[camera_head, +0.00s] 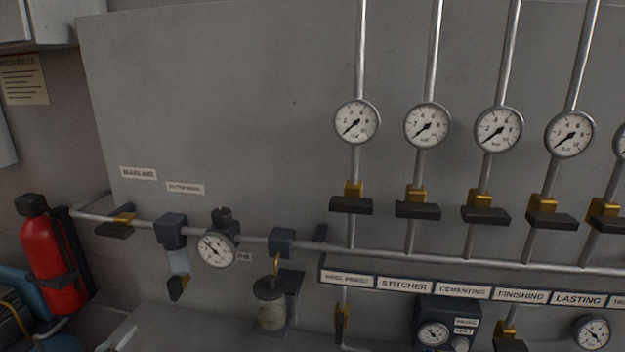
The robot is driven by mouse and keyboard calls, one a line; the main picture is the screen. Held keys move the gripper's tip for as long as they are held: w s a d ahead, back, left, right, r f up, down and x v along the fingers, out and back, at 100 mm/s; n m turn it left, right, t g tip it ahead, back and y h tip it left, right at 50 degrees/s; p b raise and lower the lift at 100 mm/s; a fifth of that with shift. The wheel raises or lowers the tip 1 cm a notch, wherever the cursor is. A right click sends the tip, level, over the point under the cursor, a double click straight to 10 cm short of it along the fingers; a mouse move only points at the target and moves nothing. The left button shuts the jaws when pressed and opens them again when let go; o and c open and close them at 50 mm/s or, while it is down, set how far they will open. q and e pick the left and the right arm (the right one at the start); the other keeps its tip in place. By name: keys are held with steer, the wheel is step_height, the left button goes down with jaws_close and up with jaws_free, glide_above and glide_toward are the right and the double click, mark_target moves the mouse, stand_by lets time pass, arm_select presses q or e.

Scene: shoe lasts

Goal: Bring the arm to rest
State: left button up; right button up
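Neither of my grippers can be made out in the head view. No arm clearly shows in front of the panel. The view is filled by a grey wall panel (240,80) with an air manifold pipe (455,258) running across it. Several round gauges (357,122) sit on vertical pipes, each above a valve with a brass body and a black handle (351,205). The black handles of this row lie crosswise to their pipes.
A red fire extinguisher (52,262) stands at the left. A regulator gauge (216,250) and a glass bowl (271,312) are on the lower pipework. A label strip (405,285) and a dark box with a gauge (445,322) are at lower right. A notice (23,80) hangs upper left.

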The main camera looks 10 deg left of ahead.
arm_select(q)
steer(key=s+d+f+n+g+h, duration=0.1)
steer(key=s+d+f+n+g, duration=0.55)
steer(key=s+d, duration=0.45)
steer(key=s+d+f+n+g, duration=0.65)
steer(key=s+d, duration=0.35)
steer(key=s, duration=0.3)
step_height(320, 180, down, 31)
steer(key=g, duration=0.2)
steer(key=s+a+f, duration=0.2)
steer(key=s+f, duration=0.7)
steer(key=s, duration=0.1)
steer(key=s+a+f+g, duration=0.1)
steer(key=s+a+f, duration=0.1)
steer(key=s+f, duration=0.7)
steer(key=shift+s+f, duration=0.35)
steer(key=shift+f, duration=0.25)
